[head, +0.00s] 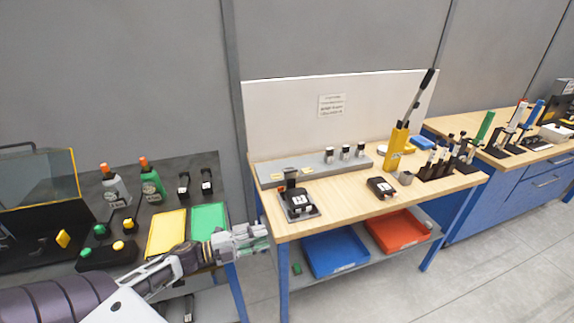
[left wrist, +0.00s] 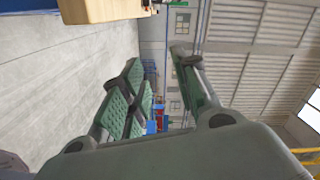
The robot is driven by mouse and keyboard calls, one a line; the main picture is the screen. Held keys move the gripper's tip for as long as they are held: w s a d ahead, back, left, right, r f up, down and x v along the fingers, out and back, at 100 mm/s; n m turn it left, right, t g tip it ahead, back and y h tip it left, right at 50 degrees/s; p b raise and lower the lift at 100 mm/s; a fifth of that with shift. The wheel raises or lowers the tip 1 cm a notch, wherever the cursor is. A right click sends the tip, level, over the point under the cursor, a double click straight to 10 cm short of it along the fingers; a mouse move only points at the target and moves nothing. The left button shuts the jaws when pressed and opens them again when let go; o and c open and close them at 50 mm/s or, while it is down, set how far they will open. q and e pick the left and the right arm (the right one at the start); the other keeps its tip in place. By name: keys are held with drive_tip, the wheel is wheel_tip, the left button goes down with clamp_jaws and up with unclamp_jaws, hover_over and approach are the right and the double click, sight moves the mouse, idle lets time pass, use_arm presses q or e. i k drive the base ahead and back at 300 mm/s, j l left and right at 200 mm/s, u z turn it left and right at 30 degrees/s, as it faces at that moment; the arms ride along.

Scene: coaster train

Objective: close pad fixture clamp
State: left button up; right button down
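A small fixture (head: 300,204) sits near the front left corner of the wooden bench, on a grey plate. It holds a black block with white marks, and a dark upright part (head: 290,178) rises behind it. I take this as the pad fixture with its clamp; whether the clamp is open is too small to tell. My left gripper (head: 266,238) is in front of and below the bench's left front corner, apart from the fixture. In the left wrist view its green-padded fingers (left wrist: 160,90) stand wide apart with nothing between them. My right gripper is in neither view.
The wooden bench (head: 345,205) also carries a black block (head: 381,187), a yellow lever press (head: 396,147) and a grey strip (head: 315,166). Blue (head: 335,250) and red (head: 398,229) trays lie below. A dark bench with yellow (head: 166,233) and green (head: 208,218) mats stands left.

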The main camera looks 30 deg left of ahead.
sight(292, 173)
drive_tip(key=i+j, duration=0.85)
drive_tip(key=j, duration=0.15)
